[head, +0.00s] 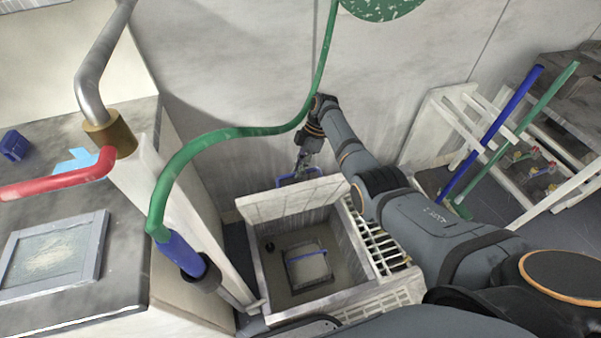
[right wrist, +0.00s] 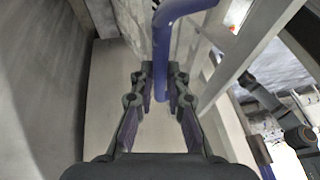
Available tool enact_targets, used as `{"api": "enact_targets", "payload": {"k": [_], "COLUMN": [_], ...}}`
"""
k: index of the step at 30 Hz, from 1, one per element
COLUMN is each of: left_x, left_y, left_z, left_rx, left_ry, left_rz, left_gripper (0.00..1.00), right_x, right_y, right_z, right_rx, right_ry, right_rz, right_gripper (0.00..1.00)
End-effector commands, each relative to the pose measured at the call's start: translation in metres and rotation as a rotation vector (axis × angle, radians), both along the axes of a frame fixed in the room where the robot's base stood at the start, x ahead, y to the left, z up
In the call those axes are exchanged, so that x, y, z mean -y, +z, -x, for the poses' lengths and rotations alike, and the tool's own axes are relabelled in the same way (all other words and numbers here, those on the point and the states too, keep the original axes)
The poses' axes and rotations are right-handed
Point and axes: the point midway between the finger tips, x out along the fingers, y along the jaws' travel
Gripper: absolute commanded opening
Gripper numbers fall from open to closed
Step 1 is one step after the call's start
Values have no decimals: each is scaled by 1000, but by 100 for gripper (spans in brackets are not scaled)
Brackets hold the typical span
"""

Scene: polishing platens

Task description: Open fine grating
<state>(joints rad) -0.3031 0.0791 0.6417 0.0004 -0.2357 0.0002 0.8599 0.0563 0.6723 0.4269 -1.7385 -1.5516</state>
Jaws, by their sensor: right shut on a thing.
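A pale panel (head: 288,202) stands raised along the back edge of a square pit (head: 262,285). A blue handle (head: 285,180) shows behind its top edge. The panel looks like an opened cover; I cannot tell from its face whether it is the fine grating. My right gripper (head: 301,168) reaches down to the handle and is shut on it. In the right wrist view the blue handle (right wrist: 163,60) passes between the fingertips of my right gripper (right wrist: 160,85). My left gripper is out of view.
A coarse white-barred grating (head: 372,238) lies right of the pit, and a finely slotted strip (head: 385,299) in front. Inside the pit is a square lid with a blue bar (head: 308,253). A green hose (head: 230,132) arches at left. A white rack (head: 460,125) stands at right.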

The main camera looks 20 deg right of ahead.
Motion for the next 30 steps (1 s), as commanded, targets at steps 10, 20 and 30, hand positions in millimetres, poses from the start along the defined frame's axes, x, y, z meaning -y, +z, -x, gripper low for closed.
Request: {"api": "enact_targets", "payload": {"k": [10, 20, 30], "left_x": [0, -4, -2], "left_y": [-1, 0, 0], "left_z": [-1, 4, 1], "left_rx": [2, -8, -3], "left_ry": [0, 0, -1], "left_rz": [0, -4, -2], "left_gripper": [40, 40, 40], "right_x": [1, 1, 26], "right_y": [-7, -2, 57], "right_z": [2, 0, -12], "right_rx": [-4, 1, 4], "right_ry": [-4, -3, -4], "right_rz": [5, 3, 4], "right_gripper": [32, 37, 37]}}
